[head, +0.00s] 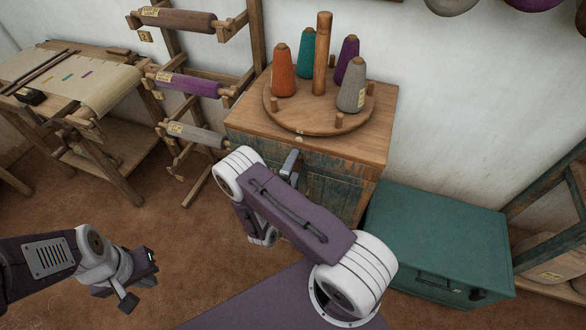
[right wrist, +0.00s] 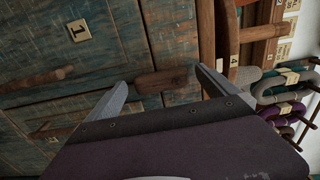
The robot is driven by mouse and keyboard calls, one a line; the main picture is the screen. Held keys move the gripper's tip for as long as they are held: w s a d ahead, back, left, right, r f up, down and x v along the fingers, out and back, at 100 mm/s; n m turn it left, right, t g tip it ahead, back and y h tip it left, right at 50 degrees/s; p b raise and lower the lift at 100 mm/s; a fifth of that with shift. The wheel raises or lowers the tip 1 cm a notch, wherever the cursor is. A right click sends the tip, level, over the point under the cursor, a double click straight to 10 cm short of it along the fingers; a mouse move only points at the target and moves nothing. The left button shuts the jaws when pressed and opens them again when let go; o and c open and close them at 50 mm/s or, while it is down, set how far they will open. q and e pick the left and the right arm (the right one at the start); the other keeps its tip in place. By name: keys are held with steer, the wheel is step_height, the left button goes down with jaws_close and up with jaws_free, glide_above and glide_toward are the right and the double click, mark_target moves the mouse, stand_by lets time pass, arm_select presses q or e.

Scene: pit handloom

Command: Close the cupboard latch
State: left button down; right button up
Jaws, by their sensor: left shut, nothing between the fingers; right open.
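The cupboard (head: 335,192) has worn blue-green doors under a wooden top in the head view. Its doors fill the left of the right wrist view (right wrist: 100,60). The latch (right wrist: 160,82) is a short brown wooden bar at a door edge. In the head view my right arm hides it. My right gripper (right wrist: 160,78) is open, with one finger on each side of the latch; I cannot tell whether they touch it. One grey finger shows in the head view beside the cupboard front. My left gripper (head: 140,279) is shut and empty, low over the floor at left.
A round wooden stand (head: 310,118) with several yarn cones sits on the cupboard top. A teal chest (head: 440,235) stands at the cupboard's right. A rack of wound rollers (head: 187,85) stands at its left.

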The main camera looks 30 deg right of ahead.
steer(key=v, duration=0.9)
steer(key=shift+b, duration=0.3)
steer(key=shift+d, duration=0.1)
